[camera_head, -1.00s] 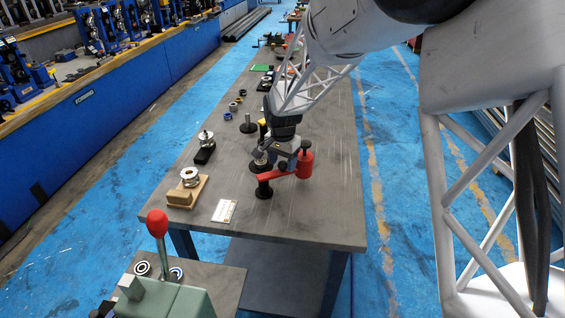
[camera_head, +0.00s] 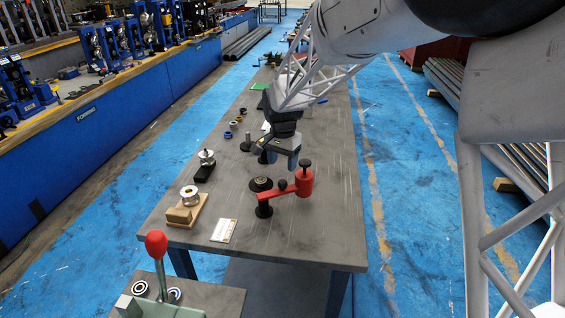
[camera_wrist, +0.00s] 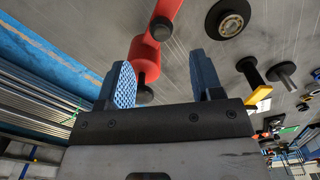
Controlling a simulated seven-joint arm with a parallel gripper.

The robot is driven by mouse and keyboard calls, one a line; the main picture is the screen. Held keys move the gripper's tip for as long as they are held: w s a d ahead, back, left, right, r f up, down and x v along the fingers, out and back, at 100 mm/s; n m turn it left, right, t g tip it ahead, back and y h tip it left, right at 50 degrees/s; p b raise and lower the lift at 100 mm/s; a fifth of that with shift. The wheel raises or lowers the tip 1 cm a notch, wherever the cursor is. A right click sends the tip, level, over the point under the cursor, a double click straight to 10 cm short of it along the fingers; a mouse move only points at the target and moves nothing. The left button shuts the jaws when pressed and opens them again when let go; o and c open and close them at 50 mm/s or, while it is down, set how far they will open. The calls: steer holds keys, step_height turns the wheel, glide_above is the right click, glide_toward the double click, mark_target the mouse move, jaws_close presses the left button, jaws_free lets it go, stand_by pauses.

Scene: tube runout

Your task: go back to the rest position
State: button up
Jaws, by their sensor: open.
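My gripper (camera_head: 278,160) is above the table, just behind the red fixture in the head view. In the wrist view my gripper (camera_wrist: 165,82) shows two blue fingers spread wide with nothing between them. The red fixture (camera_head: 303,183) has a red arm and black knobs and stands on the table; it also shows beyond the fingers in the wrist view (camera_wrist: 146,53). A round dark bearing holder (camera_head: 261,184) stands beside the red arm, and it shows at the top of the wrist view (camera_wrist: 228,22).
The grey table (camera_head: 330,225) also holds a wooden block with a metal ring (camera_head: 187,207), a white card (camera_head: 224,230), a dark stand with a metal part (camera_head: 205,166) and several small rings. A red-knobbed lever (camera_head: 156,245) rises in front. The table's right side is clear.

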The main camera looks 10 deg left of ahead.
steer(key=shift+d, duration=0.1)
steer(key=s+d+r+n+t, duration=0.1)
steer(key=s+d+r, duration=0.4)
steer(key=s+d, duration=0.35)
steer(key=s+d+r+n, duration=0.1)
steer(key=s+d+r, duration=0.5)
steer(key=d, duration=0.4)
steer(key=s+d+n, duration=0.1)
steer(key=s+d, duration=0.4)
steer(key=s, duration=0.7)
steer(key=s+d+f+n+t, duration=0.1)
steer(key=s+d, duration=0.5)
steer(key=s, duration=0.5)
steer(key=shift+s+d+t, duration=0.3)
steer(key=shift+s, duration=0.05)
